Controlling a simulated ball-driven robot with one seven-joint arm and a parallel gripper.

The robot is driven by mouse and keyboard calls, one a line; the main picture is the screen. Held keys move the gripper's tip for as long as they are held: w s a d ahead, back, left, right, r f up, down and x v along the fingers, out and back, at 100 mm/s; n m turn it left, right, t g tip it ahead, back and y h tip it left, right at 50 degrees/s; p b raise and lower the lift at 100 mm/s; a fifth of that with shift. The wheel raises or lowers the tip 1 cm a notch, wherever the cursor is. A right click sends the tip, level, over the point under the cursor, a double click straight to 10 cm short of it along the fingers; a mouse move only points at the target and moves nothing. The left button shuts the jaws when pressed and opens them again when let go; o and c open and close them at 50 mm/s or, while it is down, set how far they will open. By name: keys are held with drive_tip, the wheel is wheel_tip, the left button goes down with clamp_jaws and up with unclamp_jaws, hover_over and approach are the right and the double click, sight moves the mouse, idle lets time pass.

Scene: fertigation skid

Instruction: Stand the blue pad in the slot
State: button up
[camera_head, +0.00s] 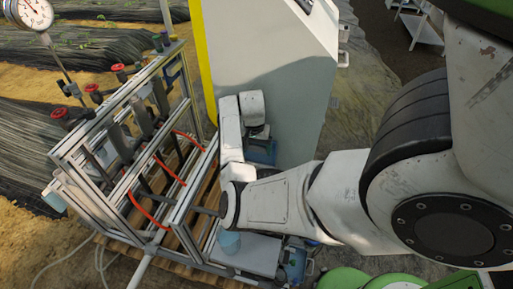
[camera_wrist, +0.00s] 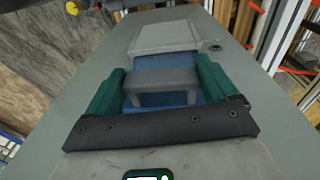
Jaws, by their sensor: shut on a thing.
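The blue pad (camera_wrist: 165,62) is in the wrist view, between and just beyond my gripper's green fingers. A grey bridge-shaped handle lies across its near side. My gripper (camera_wrist: 161,88) is shut on the pad at this handle, one finger on each side. In the head view the blue pad (camera_head: 262,152) shows in part below my gripper (camera_head: 256,131), in front of the pale panel. A raised light-grey plate (camera_wrist: 165,38) lies just beyond the pad in the wrist view. I cannot tell whether they touch, and I cannot make out the slot.
The pale panel (camera_head: 290,85) with a yellow edge stands behind my gripper. A metal pipe frame (camera_head: 120,150) with red valves and hoses is at left. A grey box top (camera_head: 245,253) and a light-blue cup (camera_head: 229,241) are below my arm. Green round lids (camera_head: 345,279) are at bottom right.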

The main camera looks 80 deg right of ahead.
drive_tip(key=shift+f+b, duration=3.6)
drive_tip(key=shift+f, duration=1.7)
drive_tip(key=o, duration=1.8)
drive_tip(key=r, duration=1)
drive_tip(key=shift+w+a+r+p, duration=0.25)
drive_tip(key=shift+a+r+p, duration=0.1)
drive_tip(key=shift+r, duration=0.05)
